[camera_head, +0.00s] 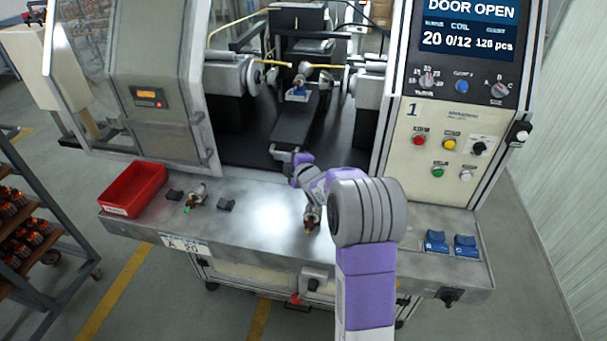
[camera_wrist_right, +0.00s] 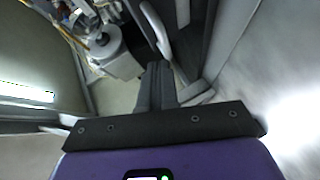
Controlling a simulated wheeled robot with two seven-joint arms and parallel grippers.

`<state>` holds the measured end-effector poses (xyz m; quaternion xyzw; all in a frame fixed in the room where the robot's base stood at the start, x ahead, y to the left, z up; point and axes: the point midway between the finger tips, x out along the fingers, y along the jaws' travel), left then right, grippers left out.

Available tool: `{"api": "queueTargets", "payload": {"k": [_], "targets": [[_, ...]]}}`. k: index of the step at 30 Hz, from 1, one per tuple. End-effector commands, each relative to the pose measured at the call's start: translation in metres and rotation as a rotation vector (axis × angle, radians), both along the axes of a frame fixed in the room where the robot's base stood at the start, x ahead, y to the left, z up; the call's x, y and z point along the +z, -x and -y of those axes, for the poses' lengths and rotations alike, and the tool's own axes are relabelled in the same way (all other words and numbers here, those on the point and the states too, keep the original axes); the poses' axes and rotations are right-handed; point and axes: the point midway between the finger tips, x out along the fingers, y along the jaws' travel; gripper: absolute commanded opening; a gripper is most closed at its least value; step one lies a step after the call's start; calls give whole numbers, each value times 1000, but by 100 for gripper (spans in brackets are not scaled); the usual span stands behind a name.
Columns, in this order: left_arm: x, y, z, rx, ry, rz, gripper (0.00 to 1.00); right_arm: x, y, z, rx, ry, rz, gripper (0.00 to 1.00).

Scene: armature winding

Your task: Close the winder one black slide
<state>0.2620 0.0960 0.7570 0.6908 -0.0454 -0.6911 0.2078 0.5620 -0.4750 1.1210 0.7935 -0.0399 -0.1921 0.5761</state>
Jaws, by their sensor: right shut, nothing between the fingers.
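The black slide (camera_head: 292,130) of winder one lies pulled out toward the front inside the open machine. It carries a blue holder (camera_head: 297,96) with an armature near its rear end. A small pale handle (camera_head: 279,151) is at the slide's front end. My right gripper (camera_head: 298,158) is at that front end, close beside the handle; contact is hard to tell. In the right wrist view its dark fingers (camera_wrist_right: 157,82) are together and empty, with a pale curved bar (camera_wrist_right: 156,30) just beyond them. My left gripper is out of view.
The winder's screen (camera_head: 470,27) reads DOOR OPEN. Grey winding heads (camera_head: 232,76) flank the slide. A rack (camera_head: 20,230) stands at left.

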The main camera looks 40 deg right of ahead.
Motion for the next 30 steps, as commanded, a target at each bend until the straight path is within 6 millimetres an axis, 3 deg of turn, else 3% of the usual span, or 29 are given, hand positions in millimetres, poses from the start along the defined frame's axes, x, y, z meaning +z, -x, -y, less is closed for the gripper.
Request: {"api": "queueTargets", "payload": {"k": [9,15,30], "targets": [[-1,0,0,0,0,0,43,18,56,-20,1,-4,3,0],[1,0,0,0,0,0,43,25,81,-27,1,-3,2,0],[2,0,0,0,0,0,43,27,93,-31,3,0,0,0]]}}
